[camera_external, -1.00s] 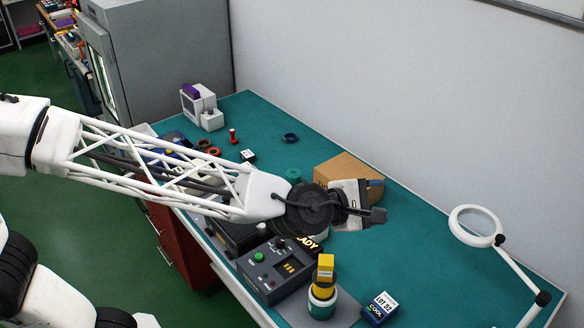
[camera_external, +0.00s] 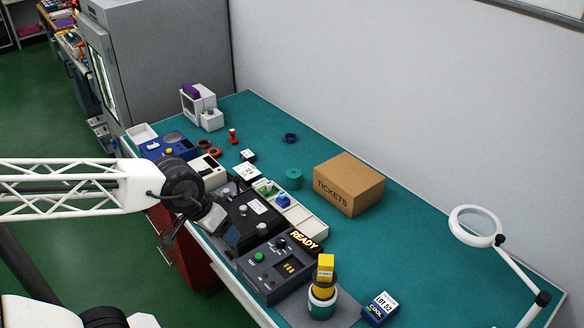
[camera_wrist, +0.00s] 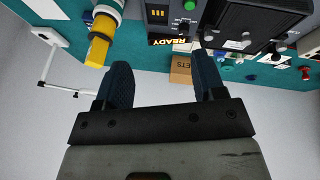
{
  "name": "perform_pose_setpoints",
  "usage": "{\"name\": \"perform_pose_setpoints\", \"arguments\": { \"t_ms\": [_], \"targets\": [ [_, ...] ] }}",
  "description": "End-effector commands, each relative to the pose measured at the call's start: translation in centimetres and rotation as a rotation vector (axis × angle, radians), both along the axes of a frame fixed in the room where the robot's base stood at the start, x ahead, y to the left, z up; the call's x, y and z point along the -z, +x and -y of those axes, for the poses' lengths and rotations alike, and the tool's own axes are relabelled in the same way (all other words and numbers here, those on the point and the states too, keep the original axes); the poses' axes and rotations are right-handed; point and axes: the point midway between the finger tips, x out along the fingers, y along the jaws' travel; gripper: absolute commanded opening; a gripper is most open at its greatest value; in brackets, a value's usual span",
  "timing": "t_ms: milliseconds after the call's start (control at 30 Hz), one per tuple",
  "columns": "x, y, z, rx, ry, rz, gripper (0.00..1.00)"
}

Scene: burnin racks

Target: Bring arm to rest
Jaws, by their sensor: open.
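My gripper (camera_external: 170,238) hangs at the front left edge of the green bench in the external view, beside the black box. In the wrist view my gripper (camera_wrist: 160,85) has its two dark fingers well apart, with nothing between them. It is open and empty. The white lattice arm reaches in from the left of the external view, roughly level.
The bench (camera_external: 420,255) holds a black box (camera_external: 245,218), a control unit with a READY sign (camera_external: 275,268), a yellow-topped cylinder (camera_external: 324,283), a LOT 57 box (camera_external: 380,308) and a TICKETS carton (camera_external: 348,184). A ring lamp (camera_external: 475,226) stands right. The bench's right middle is clear.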

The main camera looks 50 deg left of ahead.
Motion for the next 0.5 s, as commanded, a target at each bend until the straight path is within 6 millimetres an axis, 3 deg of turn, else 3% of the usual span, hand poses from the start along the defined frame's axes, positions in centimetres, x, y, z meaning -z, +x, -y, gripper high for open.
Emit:
{"name": "perform_pose_setpoints", "arguments": {
  "t_ms": [100, 200, 500],
  "targets": [
    [1.1, -2.9, -2.3, 0.092, 0.099, -0.071, 0.63],
    [1.6, -4.6, -3.5, 0.150, 0.154, -0.116, 0.63],
    [2.0, -5.8, -4.3, 0.196, 0.192, -0.154, 0.63]
  ]
}}
